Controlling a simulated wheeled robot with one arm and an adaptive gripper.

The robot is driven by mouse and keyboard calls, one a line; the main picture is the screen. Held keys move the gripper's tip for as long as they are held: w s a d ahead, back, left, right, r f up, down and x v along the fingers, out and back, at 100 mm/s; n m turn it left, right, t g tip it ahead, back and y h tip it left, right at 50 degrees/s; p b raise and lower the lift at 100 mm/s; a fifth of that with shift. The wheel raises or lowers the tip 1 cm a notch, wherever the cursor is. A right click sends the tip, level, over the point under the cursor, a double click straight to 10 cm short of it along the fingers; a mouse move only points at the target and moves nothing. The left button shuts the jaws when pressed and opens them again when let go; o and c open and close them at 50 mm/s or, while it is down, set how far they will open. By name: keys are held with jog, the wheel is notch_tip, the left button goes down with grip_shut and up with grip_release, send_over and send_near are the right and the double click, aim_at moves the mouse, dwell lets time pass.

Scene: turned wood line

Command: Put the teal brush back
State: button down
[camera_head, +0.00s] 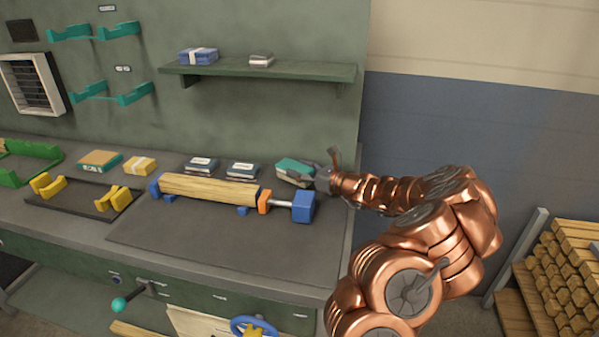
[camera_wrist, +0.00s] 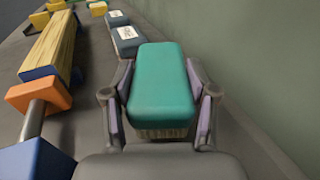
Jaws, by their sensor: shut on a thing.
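The teal brush (camera_head: 294,168) is at the back right of the bench, near the wall. In the wrist view the brush (camera_wrist: 161,82) fills the middle, teal block on top and pale bristles at its near lower end. My gripper (camera_head: 308,175) comes in from the right, and its two fingers lie along the brush's left and right sides. In the wrist view my gripper (camera_wrist: 160,108) is shut on the brush. I cannot tell whether the bristles touch the bench top.
A wooden cylinder (camera_head: 210,188) lies in a blue and orange holder in front. Two dark boxes (camera_head: 242,171) stand left of the brush. A shelf (camera_head: 290,72) with small packs juts from the wall above. Teal brackets (camera_head: 95,32) hang at left. The front mat (camera_head: 220,245) is clear.

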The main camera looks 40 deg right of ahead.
jog(key=shift+f, duration=0.45)
jog(key=shift+c, duration=1.7)
grip_release()
jog(key=shift+f, duration=0.15)
jog(key=shift+s+d, duration=0.1)
jog(key=shift+s, duration=0.05)
jog(key=b+v, duration=0.1)
jog(key=v, duration=1.1)
